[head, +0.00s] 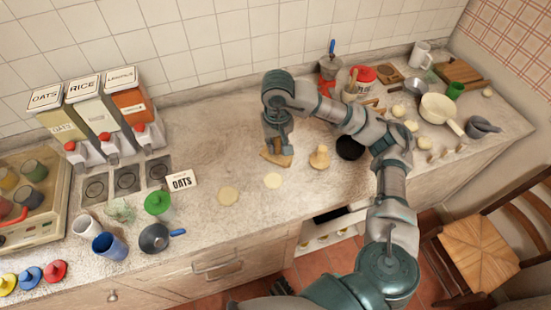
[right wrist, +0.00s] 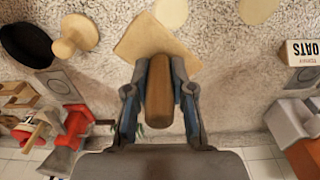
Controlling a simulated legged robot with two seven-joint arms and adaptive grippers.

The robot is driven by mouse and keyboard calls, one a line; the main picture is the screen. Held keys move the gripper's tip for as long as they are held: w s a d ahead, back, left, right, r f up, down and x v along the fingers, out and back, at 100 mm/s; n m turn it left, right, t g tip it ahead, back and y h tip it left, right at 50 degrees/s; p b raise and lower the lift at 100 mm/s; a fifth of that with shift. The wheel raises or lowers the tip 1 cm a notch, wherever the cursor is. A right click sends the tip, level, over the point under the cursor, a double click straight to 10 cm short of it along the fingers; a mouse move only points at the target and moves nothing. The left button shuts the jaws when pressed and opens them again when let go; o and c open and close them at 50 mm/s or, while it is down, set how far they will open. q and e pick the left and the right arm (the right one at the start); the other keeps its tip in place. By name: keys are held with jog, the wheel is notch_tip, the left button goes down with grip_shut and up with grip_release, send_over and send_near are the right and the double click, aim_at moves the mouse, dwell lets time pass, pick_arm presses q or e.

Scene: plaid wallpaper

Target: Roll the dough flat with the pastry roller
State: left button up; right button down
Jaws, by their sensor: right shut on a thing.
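My right gripper (head: 277,148) is low over the middle of the counter. In the right wrist view its fingers (right wrist: 160,95) are shut on a brown, rounded wooden piece (right wrist: 160,90), which looks like the pastry roller. Two pale flat rounds (head: 228,196) (head: 273,180) lie nearer the front edge. My left gripper is not in view.
A wooden knobbed tool (head: 319,157) and a dark pan (head: 350,148) stand to the right. The counter between the card and the gripper is clear.

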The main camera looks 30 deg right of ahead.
aim_at(273, 159)
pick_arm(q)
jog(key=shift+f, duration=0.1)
pick_arm(e)
jog(key=f+b, duration=0.1)
jog(key=f, duration=0.1)
jog(key=a+f+b, duration=0.1)
jog(key=b, duration=0.1)
jog(key=s+f+b, duration=0.1)
jog(key=f, duration=0.1)
jog(key=shift+a+f, duration=0.3)
jog(key=shift+a, duration=0.05)
jog(key=shift+a+f+b, duration=0.15)
jog(key=shift+f+b, duration=0.25)
jog(key=shift+b, duration=0.1)
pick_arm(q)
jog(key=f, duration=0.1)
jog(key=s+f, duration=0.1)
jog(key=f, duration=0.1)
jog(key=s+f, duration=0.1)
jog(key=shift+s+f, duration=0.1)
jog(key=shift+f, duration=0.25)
pick_arm(e)
jog(key=shift+s+r, duration=0.1)
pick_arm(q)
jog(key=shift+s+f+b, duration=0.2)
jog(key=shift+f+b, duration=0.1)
pick_arm(e)
jog(key=shift+f, duration=0.4)
